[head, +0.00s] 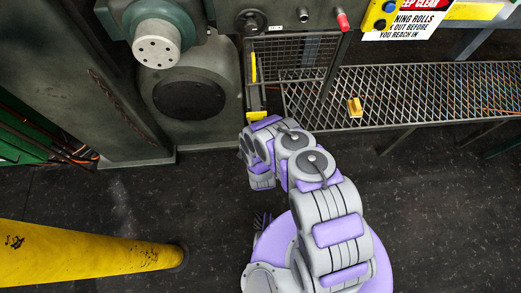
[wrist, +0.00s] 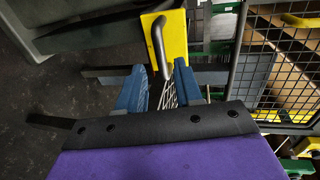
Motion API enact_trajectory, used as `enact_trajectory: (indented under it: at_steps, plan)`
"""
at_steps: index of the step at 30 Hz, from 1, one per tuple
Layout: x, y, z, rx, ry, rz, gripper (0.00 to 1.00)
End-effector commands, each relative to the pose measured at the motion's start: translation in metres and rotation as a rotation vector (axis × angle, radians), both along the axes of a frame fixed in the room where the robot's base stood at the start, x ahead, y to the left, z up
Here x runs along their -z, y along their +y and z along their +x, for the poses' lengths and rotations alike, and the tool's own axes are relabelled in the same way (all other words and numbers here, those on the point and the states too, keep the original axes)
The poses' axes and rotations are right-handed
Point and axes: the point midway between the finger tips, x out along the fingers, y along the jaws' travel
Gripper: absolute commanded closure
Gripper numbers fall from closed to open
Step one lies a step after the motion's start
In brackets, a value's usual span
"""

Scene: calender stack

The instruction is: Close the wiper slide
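A yellow plate (wrist: 166,38) with a bent grey handle (wrist: 157,42) shows at the top middle of the wrist view; it looks like the wiper slide, but I cannot be sure. My gripper (wrist: 160,85) has two blue fingers standing apart, with the handle's lower end in the gap between them. I cannot tell whether either finger touches the handle. In the head view a small yellow part (head: 256,116), perhaps the same plate, lies just beyond the end of my arm at the foot of the mesh guard. My fingertips are not clearly seen there.
A mesh guard (head: 295,58) stands behind my arm, with a grated platform (head: 420,92) to its right carrying a small yellow object (head: 355,107). A grey machine housing (head: 192,95) stands left. A yellow post (head: 90,252) lies across the lower left. Dark floor between is clear.

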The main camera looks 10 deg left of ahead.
Motion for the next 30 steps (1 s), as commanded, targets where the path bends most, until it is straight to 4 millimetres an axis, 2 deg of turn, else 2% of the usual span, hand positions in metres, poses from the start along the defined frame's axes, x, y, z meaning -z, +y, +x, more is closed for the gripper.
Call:
enact_trajectory:
  at_steps: [6,12,19,30]
  plan:
    - [-0.009,-0.009,-0.049,-0.006,0.003,-0.002,0.65]
    - [-0.015,-0.017,-0.083,-0.006,0.004,-0.004,0.65]
    - [-0.02,-0.023,-0.101,0.0,0.005,-0.002,0.65]
    - [-0.022,-0.025,-0.104,0.001,0.003,-0.001,0.65]
